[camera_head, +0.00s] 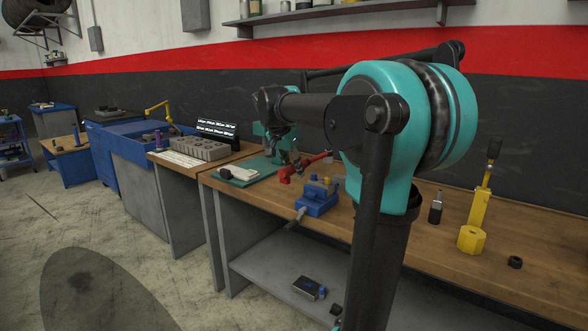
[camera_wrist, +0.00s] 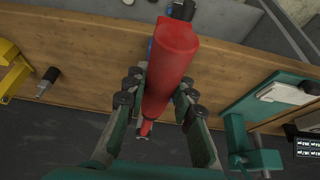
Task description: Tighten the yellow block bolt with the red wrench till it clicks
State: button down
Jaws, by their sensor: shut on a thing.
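The red wrench (camera_wrist: 170,65) runs between the fingers of my gripper (camera_wrist: 157,95) in the wrist view, with its wide end nearest the camera. My gripper is shut on it. In the head view the red wrench (camera_head: 287,174) shows above the workbench, beside the blue vise (camera_head: 317,204), and my gripper (camera_head: 293,160) is partly hidden by my own arm. A small yellowish block (camera_head: 323,182) sits on the vise. I cannot make out its bolt, or whether the wrench touches it.
A yellow tool with a hexagonal end (camera_head: 472,238), a dark bottle (camera_head: 436,208) and a black nut (camera_head: 515,262) stand on the bench at right. An engine block (camera_head: 200,149) stands farther back.

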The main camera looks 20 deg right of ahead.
jog(key=shift+f, duration=4.2)
jog(key=c, duration=1.9)
grip_release()
grip_shut()
jog(key=shift+r, duration=0.15)
